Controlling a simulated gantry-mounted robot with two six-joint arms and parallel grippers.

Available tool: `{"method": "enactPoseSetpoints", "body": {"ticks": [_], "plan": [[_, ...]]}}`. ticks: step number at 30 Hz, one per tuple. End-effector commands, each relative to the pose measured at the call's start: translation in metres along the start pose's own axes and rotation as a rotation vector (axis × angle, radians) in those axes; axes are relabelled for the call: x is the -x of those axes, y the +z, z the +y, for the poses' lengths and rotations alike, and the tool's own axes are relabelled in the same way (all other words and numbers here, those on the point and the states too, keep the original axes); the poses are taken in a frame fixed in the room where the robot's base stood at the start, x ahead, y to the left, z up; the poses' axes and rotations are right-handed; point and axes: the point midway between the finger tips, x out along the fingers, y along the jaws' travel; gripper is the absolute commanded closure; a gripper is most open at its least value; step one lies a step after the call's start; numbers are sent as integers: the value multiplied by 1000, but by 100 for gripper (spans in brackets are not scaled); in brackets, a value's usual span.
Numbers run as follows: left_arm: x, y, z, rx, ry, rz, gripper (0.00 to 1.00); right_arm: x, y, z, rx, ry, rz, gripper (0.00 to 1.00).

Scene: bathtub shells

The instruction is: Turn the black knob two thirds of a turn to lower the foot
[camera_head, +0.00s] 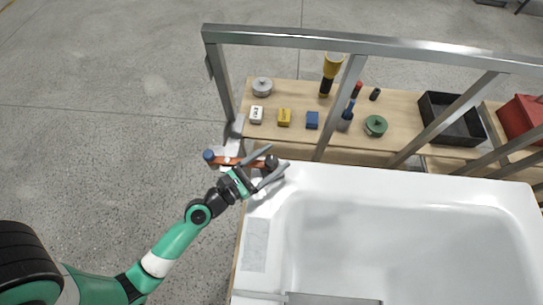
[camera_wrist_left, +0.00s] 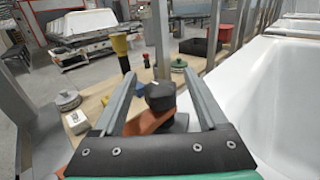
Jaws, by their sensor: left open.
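The black knob (camera_wrist_left: 160,96) stands between the two spread fingers of my left gripper (camera_wrist_left: 164,88) in the left wrist view, with a visible gap on each side. In the head view the knob (camera_head: 271,162) shows between the fingertips of my left gripper (camera_head: 270,164), at the corner of the white bathtub shell (camera_head: 400,180). An orange-red bar (camera_head: 238,162) runs left from the knob to a blue round end (camera_head: 208,155). The foot cannot be made out clearly. My right gripper is not in view.
A metal frame (camera_head: 390,45) rises over the shell, with a post (camera_head: 338,108) close by. A wooden bench (camera_head: 290,95) behind holds small blocks, a yellow-black tool (camera_head: 331,72), a green round part (camera_head: 375,125) and a black bin (camera_head: 452,118). Floor at left is clear.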

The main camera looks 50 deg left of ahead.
Motion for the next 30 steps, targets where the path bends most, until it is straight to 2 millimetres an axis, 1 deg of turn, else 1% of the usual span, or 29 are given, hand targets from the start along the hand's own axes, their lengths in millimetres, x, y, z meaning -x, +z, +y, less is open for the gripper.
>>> {"method": "enactPoseSetpoints", "body": {"ticks": [3,8,9,14,15,16,20,23,27,30], "plan": [[0,0,0,0,0,0,24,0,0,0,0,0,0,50],[0,0,0,0,0,0,53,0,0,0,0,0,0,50],[0,0,0,0,0,0,60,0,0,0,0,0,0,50],[0,0,0,0,0,0,89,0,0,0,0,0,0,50],[0,0,0,0,0,0,96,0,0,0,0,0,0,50],[0,0,0,0,0,0,100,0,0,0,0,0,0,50],[0,-1,0,0,-3,1,100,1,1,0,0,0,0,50],[-1,-4,2,2,-22,5,100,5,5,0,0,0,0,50],[-1,-6,4,5,-97,7,100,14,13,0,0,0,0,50],[-1,-4,3,2,-170,9,100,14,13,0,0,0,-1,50]]}}
